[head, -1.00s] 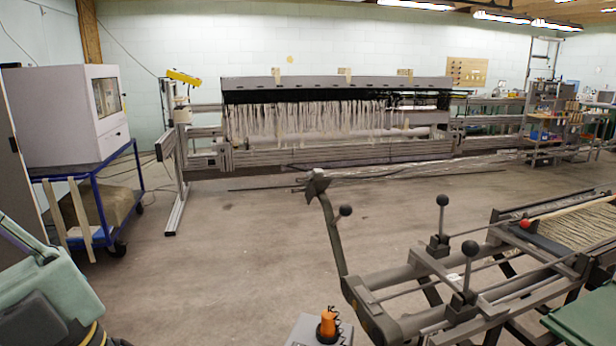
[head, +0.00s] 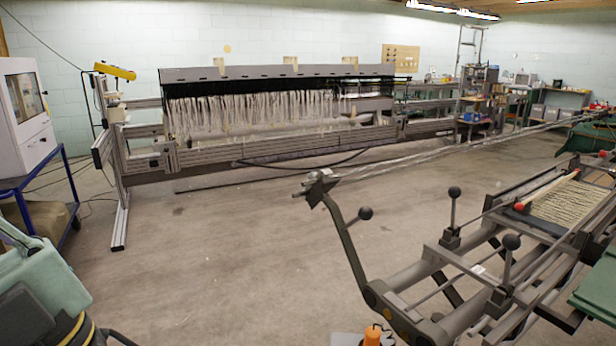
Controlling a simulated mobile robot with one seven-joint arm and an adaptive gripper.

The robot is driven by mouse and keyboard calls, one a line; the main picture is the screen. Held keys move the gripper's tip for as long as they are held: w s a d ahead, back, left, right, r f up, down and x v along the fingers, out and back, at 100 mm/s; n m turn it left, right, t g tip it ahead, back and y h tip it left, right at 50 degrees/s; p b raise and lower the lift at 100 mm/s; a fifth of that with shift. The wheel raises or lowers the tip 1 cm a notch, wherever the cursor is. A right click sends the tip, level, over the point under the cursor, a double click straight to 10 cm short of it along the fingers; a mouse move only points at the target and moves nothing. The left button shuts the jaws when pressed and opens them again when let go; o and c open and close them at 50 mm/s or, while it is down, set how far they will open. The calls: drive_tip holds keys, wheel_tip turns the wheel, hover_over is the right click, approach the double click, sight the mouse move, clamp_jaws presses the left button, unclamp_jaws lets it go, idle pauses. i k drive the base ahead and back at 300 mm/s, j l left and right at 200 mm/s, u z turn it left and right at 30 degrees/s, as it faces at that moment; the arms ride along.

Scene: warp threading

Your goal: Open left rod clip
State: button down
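A low frame of grey tubes and rods (head: 420,283) stands at the lower right. Several levers with black ball knobs rise from it: one on the bent arm at its left end (head: 365,213), one further back (head: 454,192), and one nearer (head: 511,242). I cannot tell which part, if any, is the left rod clip. A long threading machine (head: 280,72) stands along the back wall, with pale threads (head: 250,115) hanging below its dark bar. Its small parts are too far off to make out. My gripper is not in view.
Bare concrete floor (head: 230,245) lies open in the middle. A blue cart (head: 30,180) carries a white cabinet (head: 20,120) at the left. A teal and dark grey object (head: 40,275) fills the lower left corner. An orange-topped object (head: 373,336) is cut off at the bottom edge.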

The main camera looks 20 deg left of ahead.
sight(313, 175)
drive_tip(key=i+j+z, duration=0.2)
drive_tip(key=j, duration=0.4)
drive_tip(key=j+z, duration=0.15)
drive_tip(key=j, duration=0.45)
drive_tip(key=i+j+z, duration=0.1)
drive_tip(key=i+j, duration=0.35)
drive_tip(key=j, duration=0.25)
drive_tip(key=i+j+z, duration=0.15)
drive_tip(key=i+j, duration=0.15)
drive_tip(key=i, duration=0.15)
drive_tip(key=i+j, duration=0.1)
drive_tip(key=i, duration=0.15)
